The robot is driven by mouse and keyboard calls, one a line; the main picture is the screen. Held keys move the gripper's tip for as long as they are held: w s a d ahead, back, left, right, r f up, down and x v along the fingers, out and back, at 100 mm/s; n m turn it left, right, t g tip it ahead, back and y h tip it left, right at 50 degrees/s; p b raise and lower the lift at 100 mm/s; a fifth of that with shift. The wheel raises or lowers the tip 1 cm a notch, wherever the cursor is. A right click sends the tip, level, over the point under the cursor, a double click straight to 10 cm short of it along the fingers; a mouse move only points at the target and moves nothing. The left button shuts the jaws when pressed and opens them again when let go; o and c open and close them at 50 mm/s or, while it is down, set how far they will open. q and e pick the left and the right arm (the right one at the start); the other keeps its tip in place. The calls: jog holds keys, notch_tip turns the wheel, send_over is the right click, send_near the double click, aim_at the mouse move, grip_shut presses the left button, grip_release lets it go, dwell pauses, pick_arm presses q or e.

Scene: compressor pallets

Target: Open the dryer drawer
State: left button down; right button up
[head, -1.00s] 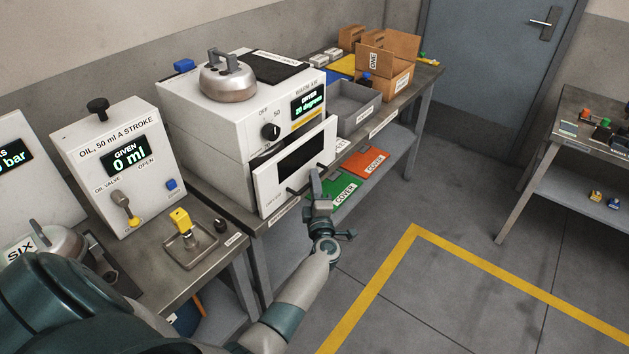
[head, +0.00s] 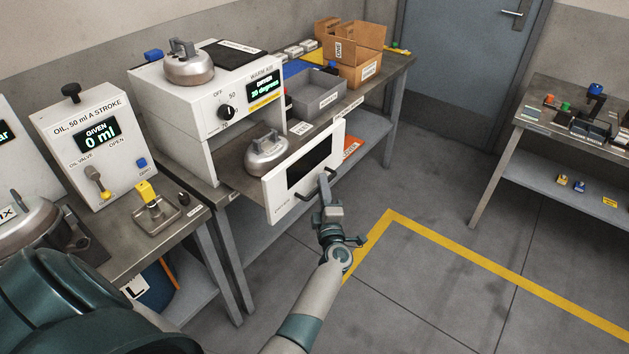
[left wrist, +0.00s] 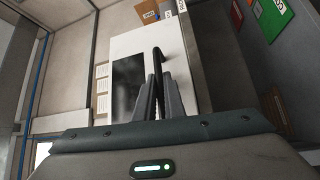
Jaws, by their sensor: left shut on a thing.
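The white dryer (head: 213,133) stands on the bench, its display reading 20 degrees. Its drawer front (head: 283,192), white with a dark window, is pulled well out from the body. A metal compressor (head: 267,154) with a grey handle sits behind the front in the opened drawer. My left gripper (head: 324,185) is shut on the dark bar handle (head: 309,191) of the drawer. In the left wrist view both fingers (left wrist: 156,97) close around the handle (left wrist: 158,65). My right gripper is not in view.
Another compressor (head: 188,66) rests on top of the dryer. The oil station (head: 92,146) is to the left. A grey bin (head: 318,95) and cardboard box (head: 353,55) stand to the right. The floor in front, with a yellow line (head: 460,255), is clear.

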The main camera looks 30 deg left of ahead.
pick_arm(q)
jog(key=d, duration=0.3)
jog(key=shift+s+d, duration=0.15)
jog(key=shift+d, duration=0.05)
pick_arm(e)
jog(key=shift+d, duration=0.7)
pick_arm(q)
jog(key=c, duration=1.8)
grip_release()
jog(key=shift+c, duration=0.2)
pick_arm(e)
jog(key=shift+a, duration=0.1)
